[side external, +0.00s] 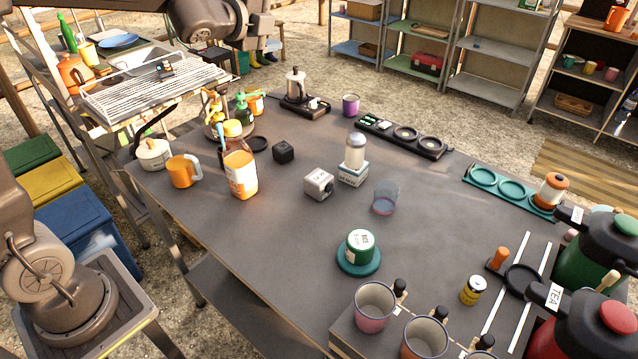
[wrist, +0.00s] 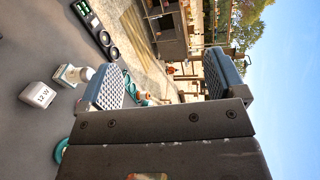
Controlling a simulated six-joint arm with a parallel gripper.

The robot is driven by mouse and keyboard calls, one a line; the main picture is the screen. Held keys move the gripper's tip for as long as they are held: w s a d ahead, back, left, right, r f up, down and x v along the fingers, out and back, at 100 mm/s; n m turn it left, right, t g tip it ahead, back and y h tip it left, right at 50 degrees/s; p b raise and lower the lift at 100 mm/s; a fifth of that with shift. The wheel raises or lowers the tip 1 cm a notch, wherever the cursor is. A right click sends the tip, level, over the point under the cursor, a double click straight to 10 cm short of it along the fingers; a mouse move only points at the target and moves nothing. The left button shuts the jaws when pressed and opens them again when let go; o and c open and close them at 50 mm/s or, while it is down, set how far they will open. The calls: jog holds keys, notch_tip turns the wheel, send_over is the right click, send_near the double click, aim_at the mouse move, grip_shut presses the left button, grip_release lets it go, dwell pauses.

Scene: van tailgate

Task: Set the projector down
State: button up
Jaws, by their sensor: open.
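A small silver-grey cube (side external: 319,184) with a round dark detail on one face rests on the dark table near its middle; it is the likely projector. In the wrist view a pale cube marked "12 W" (wrist: 38,95), apparently the same one, stands at the left. My gripper (wrist: 162,65) has its two ridged pads wide apart, with nothing between them. The cube is off to the left of the pads, clear of them. In the side external view my arm shows at the top, but I cannot make out the fingertips.
A white-topped bottle (side external: 355,150) stands on a small box right of the cube. Large jugs crowd the right edge (side external: 590,310). Bare table lies left of the tub.

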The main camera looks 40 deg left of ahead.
jog(key=w+f+m+h, duration=0.3)
jog(key=w+m+h, duration=0.2)
jog(key=w+m, duration=0.3)
jog(key=m+g+h, duration=0.9)
jog(key=m+g, duration=0.7)
jog(key=m, duration=1.1)
send_near(317, 175)
jog(key=x, duration=1.1)
jog(key=shift+f, duration=0.15)
jog(key=shift+a, duration=0.1)
jog(key=c, duration=1.1)
jog(key=shift+c, duration=0.6)
jog(key=shift+r, duration=0.2)
